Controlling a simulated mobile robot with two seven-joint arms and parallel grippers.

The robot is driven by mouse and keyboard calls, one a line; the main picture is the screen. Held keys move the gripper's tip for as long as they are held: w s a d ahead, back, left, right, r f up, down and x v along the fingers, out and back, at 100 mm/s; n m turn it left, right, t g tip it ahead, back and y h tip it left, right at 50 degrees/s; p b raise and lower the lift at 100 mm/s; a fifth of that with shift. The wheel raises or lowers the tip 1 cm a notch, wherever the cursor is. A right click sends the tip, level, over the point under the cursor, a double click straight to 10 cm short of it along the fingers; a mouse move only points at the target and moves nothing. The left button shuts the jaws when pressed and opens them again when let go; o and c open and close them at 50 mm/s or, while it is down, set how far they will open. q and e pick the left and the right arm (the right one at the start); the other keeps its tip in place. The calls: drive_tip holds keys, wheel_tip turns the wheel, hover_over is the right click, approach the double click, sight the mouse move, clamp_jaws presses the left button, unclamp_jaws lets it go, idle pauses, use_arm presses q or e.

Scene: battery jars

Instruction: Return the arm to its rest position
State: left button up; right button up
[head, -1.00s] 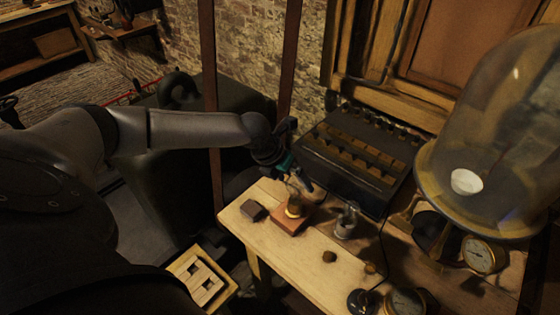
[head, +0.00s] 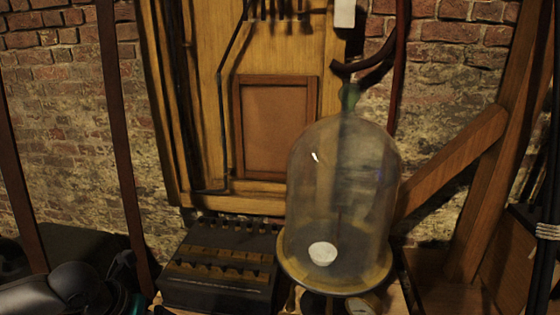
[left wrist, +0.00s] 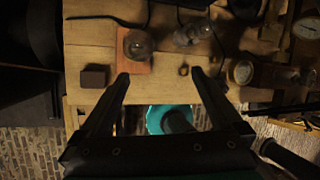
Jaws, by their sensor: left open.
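My left arm (head: 60,290) shows only at the bottom left corner of the head view, where most of it is cut off. In the left wrist view my left gripper (left wrist: 160,77) is open, with its two dark fingers apart and nothing between them. It is over the near edge of the wooden table (left wrist: 92,55). A glass jar (left wrist: 138,44) stands on a reddish-brown block (left wrist: 136,66) just beyond the left finger. My right gripper is in neither view.
A dark block (left wrist: 95,77) lies left of the jar. More glassware (left wrist: 190,34) and round gauges (left wrist: 242,72) stand to the right. In the head view a black box (head: 215,285) and a large glass bell jar (head: 343,190) stand by the wall. Open floor shows below the table edge.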

use_arm(q)
drive_tip(key=s+d+f+n+h, duration=0.1)
drive_tip(key=s+d+f+n, duration=0.1)
drive_tip(key=s+d+n, duration=0.4)
drive_tip(key=s+d+f+n+h, duration=0.1)
drive_tip(key=s+d+f+n, duration=0.1)
drive_tip(key=d+n, duration=0.7)
drive_tip(key=s+a+f+n+y, duration=0.1)
drive_tip(key=s+a+n+y, duration=0.4)
drive_tip(key=s+n, duration=0.95)
wheel_tip(320, 180, down, 28)
drive_tip(key=w+n+g+b, duration=0.2)
drive_tip(key=n+b, duration=0.1)
drive_tip(key=b, duration=0.3)
drive_tip(key=s+a+f+g+b, duration=0.1)
drive_tip(key=s+f+b, duration=0.3)
drive_tip(key=s+f, duration=1.1)
wheel_tip(320, 180, down, 3)
drive_tip(key=shift+a+f, duration=0.2)
drive_tip(key=shift+a, duration=0.7)
